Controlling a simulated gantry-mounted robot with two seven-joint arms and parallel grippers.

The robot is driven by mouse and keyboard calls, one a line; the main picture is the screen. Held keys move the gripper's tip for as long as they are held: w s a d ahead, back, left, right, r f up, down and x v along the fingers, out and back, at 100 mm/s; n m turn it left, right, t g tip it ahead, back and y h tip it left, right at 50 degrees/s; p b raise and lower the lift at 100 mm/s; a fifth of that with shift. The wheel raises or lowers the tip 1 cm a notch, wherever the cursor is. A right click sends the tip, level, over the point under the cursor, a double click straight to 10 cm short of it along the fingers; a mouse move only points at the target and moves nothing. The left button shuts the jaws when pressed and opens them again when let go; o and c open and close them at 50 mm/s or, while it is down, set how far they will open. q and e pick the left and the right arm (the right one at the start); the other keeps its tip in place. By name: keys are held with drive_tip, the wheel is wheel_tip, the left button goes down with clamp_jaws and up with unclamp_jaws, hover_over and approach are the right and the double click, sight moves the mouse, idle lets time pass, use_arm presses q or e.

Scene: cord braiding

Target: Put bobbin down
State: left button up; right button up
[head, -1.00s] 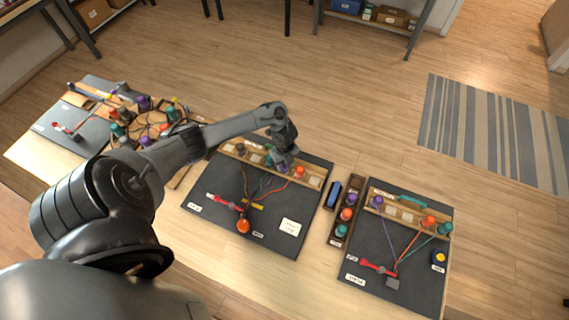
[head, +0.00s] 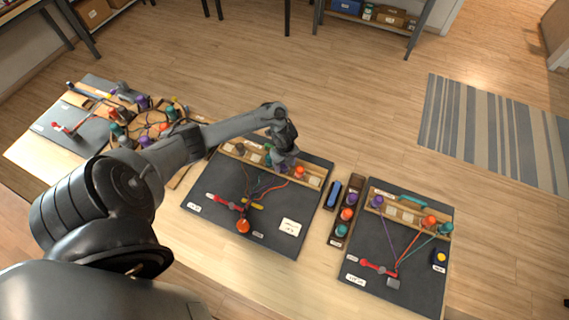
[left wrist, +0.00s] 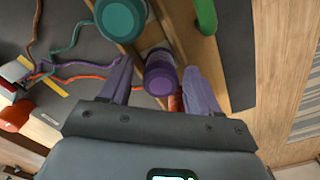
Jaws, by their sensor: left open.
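A purple bobbin (left wrist: 161,74) sits at the wooden rack (left wrist: 185,35) on the middle dark board (head: 215,190). My left gripper (left wrist: 160,84) is open, with one finger on each side of the purple bobbin. In the head view my left gripper (head: 282,160) is over the rack and mostly hides that bobbin. A teal bobbin (left wrist: 121,18) stands close by in the rack, and an orange bobbin (head: 299,172) is to the right. Cords run from the rack to a red clamp (head: 224,202). My right gripper is not in view.
A dark tray (head: 341,230) with several bobbins stands right of the board. Beyond it is another board (head: 375,245) with corded bobbins. A round wooden braiding stand (head: 150,125) is at the left. A green piece (left wrist: 205,15) lies on the rack near the gripper.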

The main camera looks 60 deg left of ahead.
use_arm(q)
drive_tip(key=shift+r, duration=0.35)
wheel_tip(320, 180, up, 11)
drive_tip(key=p, duration=0.3)
drive_tip(key=d+f+n+t+h, duration=0.1)
drive_tip(key=d+n+t, duration=0.35)
drive_tip(key=d, duration=2.05)
drive_tip(key=s+r+n, duration=1)
drive_tip(key=s+n, duration=0.1)
drive_tip(key=s, duration=0.2)
drive_tip(key=shift+s+d+r+g+y, duration=0.2)
drive_tip(key=shift+d+r+g+y, duration=0.05)
drive_tip(key=shift+d+g+y, duration=0.2)
drive_tip(key=shift+n+p, duration=0.25)
drive_tip(key=shift+p, duration=0.1)
